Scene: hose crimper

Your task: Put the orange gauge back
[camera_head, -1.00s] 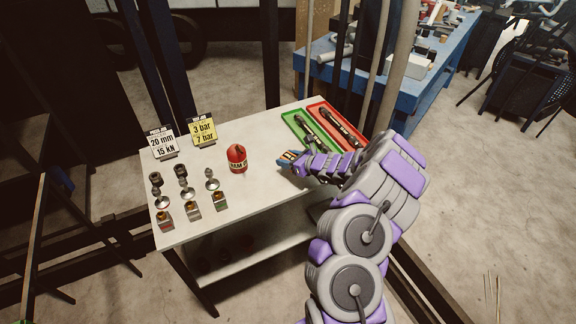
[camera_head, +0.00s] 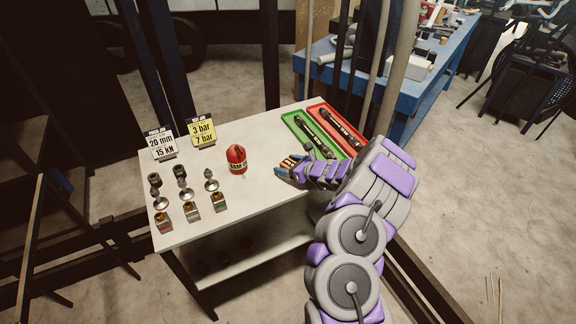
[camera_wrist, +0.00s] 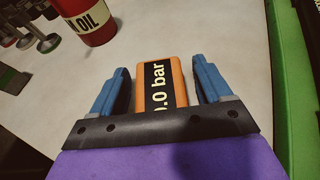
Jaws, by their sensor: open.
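The orange gauge (camera_wrist: 158,84) shows in the wrist view between the two blue fingers of my gripper (camera_wrist: 160,88). Its black face reads ".0 bar", with the first part cut off. A gap shows between the gauge and each finger, so my gripper is open around it. In the head view my gripper (camera_head: 287,168) is low over the right part of the white table (camera_head: 262,202), and a bit of the orange gauge (camera_head: 291,161) shows at its fingers. Whether the gauge rests flat on the table is hard to tell.
A red oil can (camera_head: 237,159) stands left of my gripper. A green tray (camera_head: 292,122) and a red tray (camera_head: 318,110) with hose parts lie behind it. Several metal fittings (camera_head: 182,182) and a yellow sign (camera_head: 202,132) are at the left. Bare table lies in front.

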